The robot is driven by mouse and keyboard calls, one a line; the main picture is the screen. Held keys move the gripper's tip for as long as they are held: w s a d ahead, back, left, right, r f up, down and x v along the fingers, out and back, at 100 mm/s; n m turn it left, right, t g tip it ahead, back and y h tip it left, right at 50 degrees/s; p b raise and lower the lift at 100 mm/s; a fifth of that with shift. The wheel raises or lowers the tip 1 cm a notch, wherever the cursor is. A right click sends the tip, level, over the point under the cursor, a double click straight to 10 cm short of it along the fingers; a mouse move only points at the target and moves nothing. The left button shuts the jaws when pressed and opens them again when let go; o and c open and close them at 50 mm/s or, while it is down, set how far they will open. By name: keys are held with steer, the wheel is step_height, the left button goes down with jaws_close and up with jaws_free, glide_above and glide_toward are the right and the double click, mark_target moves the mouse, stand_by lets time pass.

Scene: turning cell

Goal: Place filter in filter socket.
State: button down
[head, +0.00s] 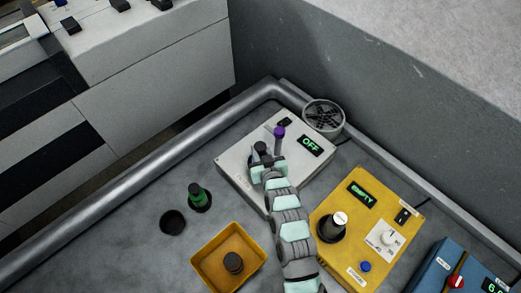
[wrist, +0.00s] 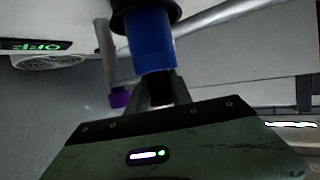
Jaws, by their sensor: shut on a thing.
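My gripper (head: 264,160) is over the grey box with the OFF display, beside its purple-knobbed lever. In the wrist view, its dark fingers (wrist: 158,92) are shut on a blue cylindrical piece (wrist: 150,42), which I take to be the filter. A wide black collar (wrist: 145,15) surrounds the far end of the blue piece. I cannot tell whether this collar is part of the piece or a socket around it. In the head view the blue is hidden by my gripper. Which fitting is the filter socket is not clear.
The purple-knobbed lever (head: 279,133) stands close to my gripper on the grey box (head: 232,160). A yellow box (head: 385,207) reading EMPTY is right of my arm. A yellow tray (head: 205,268), green cylinder (head: 196,193) and black disc (head: 173,222) are left. A fan (head: 323,115) is behind.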

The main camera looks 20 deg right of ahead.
steer(key=c, duration=1.1)
jaws_free()
steer(key=shift+f, duration=0.1)
steer(key=shift+c, duration=0.2)
